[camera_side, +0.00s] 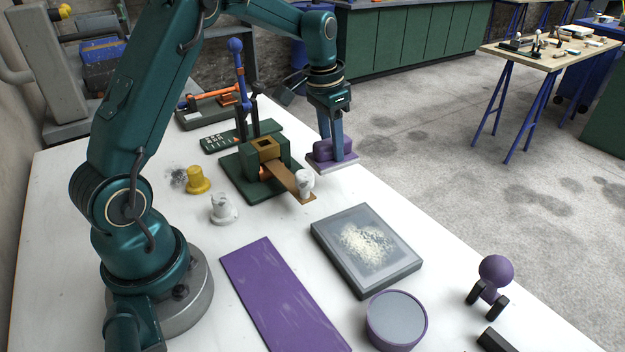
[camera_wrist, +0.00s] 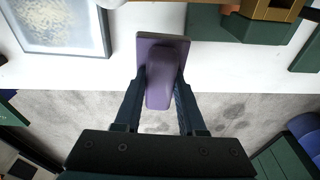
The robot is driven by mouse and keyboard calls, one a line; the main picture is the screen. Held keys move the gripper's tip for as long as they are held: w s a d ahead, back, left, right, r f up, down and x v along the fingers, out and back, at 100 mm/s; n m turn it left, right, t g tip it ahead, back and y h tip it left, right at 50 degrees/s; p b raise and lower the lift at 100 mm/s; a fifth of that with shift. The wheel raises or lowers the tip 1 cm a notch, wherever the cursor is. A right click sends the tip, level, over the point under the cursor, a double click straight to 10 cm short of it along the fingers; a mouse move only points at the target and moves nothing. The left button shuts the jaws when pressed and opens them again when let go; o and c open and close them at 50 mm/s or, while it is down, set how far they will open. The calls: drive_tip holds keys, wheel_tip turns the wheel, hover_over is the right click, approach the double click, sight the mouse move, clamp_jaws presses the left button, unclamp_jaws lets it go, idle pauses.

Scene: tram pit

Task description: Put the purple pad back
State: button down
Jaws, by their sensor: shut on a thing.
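My gripper (camera_side: 335,147) is shut on the purple pad (camera_side: 321,152), a flat plate with a raised rounded grip on top. The fingers close on both sides of that grip, which also shows in the wrist view (camera_wrist: 161,88). The pad looks roughly level, at the table's far right edge. In the wrist view its plate (camera_wrist: 148,45) overlaps the white table top and its grip overlaps the floor beyond. I cannot tell whether it touches the table. A flat purple strip with pale streaks (camera_side: 280,300) lies on the table near the front.
A green press-like fixture (camera_side: 232,172) with a blue-knobbed lever (camera_side: 237,62) stands left of the pad. A grey framed tray with pale grains (camera_side: 330,258), a round purple tub (camera_side: 370,325), a purple ball-topped stand (camera_side: 496,270), and yellow (camera_side: 198,180) and white (camera_side: 223,210) knobs stand on the table.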

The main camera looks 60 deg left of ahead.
drive_tip(key=w+d+f, duration=0.2)
drive_tip(key=d, duration=0.1)
drive_tip(key=shift+w+d+f, duration=0.25)
drive_tip(key=shift+w+f, duration=0.05)
drive_tip(key=shift+f, duration=1.8)
drive_tip(key=shift+f, duration=0.25)
drive_tip(key=c, duration=0.5)
unclamp_jaws()
